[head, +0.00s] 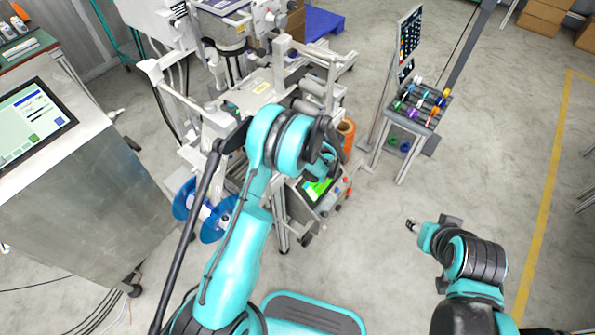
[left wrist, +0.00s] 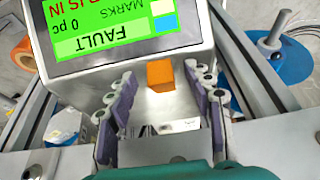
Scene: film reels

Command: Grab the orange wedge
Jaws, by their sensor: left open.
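The orange wedge (left wrist: 159,75) shows in the left wrist view as a small orange block against the pale metal just below the screen's lower edge. My left gripper (left wrist: 160,88) is open, with its purple-padded fingers on either side of the wedge in the picture. I see a gap between the wedge and each finger. In the head view my left arm reaches to the machine, and its own links largely hide the gripper. I cannot make out the wedge there. My right gripper (head: 413,226) is over the floor at right, away from the machine; its jaws are too small to read.
A control box with a green screen (head: 317,187) reading FAULT (left wrist: 125,25) stands close to my left gripper. Blue reel discs (head: 217,218) are on the machine's left side. A small rack with colored spools (head: 421,104) stands at the back right.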

